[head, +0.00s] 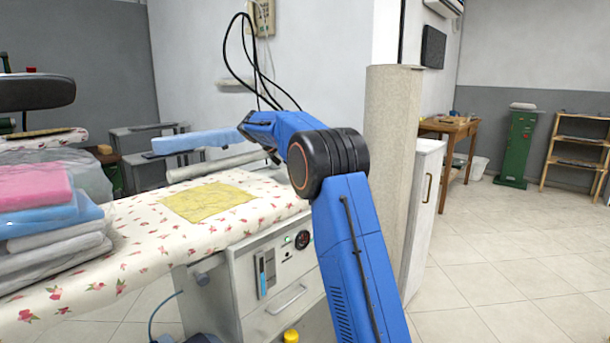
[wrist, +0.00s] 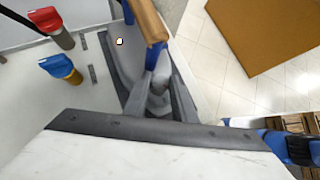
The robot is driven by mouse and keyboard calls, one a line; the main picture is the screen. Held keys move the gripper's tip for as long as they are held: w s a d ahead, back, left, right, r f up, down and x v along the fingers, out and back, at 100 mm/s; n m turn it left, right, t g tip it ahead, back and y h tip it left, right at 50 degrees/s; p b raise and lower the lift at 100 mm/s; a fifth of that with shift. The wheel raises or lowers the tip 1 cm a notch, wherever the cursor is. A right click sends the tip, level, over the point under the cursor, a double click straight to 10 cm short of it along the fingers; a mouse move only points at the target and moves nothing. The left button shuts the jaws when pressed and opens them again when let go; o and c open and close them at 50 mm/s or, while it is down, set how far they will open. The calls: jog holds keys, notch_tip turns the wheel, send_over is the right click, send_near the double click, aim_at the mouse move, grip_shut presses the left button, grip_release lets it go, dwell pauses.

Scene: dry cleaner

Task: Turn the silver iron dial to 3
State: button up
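In the wrist view a grey-silver body with a brown handle (wrist: 150,22) and blue parts appears to be the silver iron (wrist: 122,62). A small pale spot with an orange rim shows on it. My gripper (wrist: 160,92) shows as grey finger-like bars close against it, around a rounded grey part. I cannot tell whether that part is the dial, or whether the fingers touch it. No dial numbers are readable. In the head view my blue arm hides the gripper, and I cannot make out the iron.
A flowered ironing board (head: 140,235) carries a yellow cloth (head: 208,202) and folded laundry (head: 45,215). A control cabinet (head: 285,275) stands below it. The floor at right is open.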

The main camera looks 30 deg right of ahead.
jog(key=o, duration=0.4)
jog(key=shift+c, duration=0.2)
jog(key=shift+a, duration=0.1)
jog(key=v, duration=1.7)
jog(key=shift+w+r, duration=0.1)
jog(key=shift+w, duration=0.05)
jog(key=shift+a, duration=0.1)
